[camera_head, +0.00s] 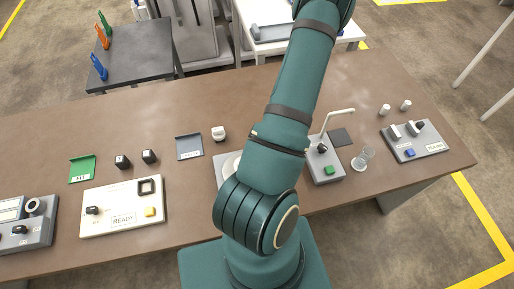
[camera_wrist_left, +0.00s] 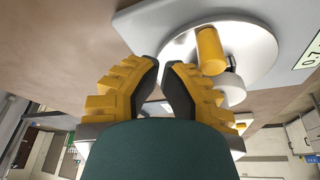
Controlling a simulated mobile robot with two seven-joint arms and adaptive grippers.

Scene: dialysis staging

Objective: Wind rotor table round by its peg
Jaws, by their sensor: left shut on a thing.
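The rotor table, a pale round disc on a grey base, shows in the left wrist view (camera_wrist_left: 258,50) at upper right. A yellow upright peg (camera_wrist_left: 210,50) stands on it, with a dark knob and a small white round part beside it. In the head view the rotor table (camera_head: 229,163) is mostly hidden behind my arm. My left gripper (camera_wrist_left: 161,68), with yellow ribbed fingers and dark pads, is shut with its tips close together, left of the yellow peg in the picture. What lies between the tips is hidden. My right gripper is out of view.
On the brown bench, a READY panel (camera_head: 123,207) and a green tray (camera_head: 82,169) lie to the left. A grey tray (camera_head: 189,147) lies behind the rotor table. A tap unit (camera_head: 325,163), a glass beaker (camera_head: 362,160) and a switch panel (camera_head: 415,140) are on the right.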

